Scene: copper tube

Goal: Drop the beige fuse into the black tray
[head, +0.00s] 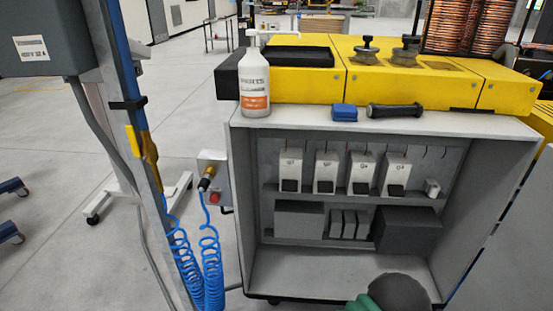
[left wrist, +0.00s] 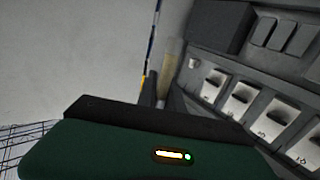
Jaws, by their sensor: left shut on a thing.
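A beige fuse (left wrist: 169,66), a pale cylinder, stands out from between the dark fingers of my left gripper (left wrist: 161,92) in the left wrist view. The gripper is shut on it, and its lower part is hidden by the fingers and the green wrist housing. A flat black tray-like piece (head: 291,57) lies on top of the yellow unit in the head view. A dark box (head: 408,229) sits at the lower right in the grey cabinet and also shows in the left wrist view (left wrist: 219,24). My right gripper is out of view.
The open grey cabinet (head: 343,269) holds several white switch boxes (head: 325,170) on its shelf.

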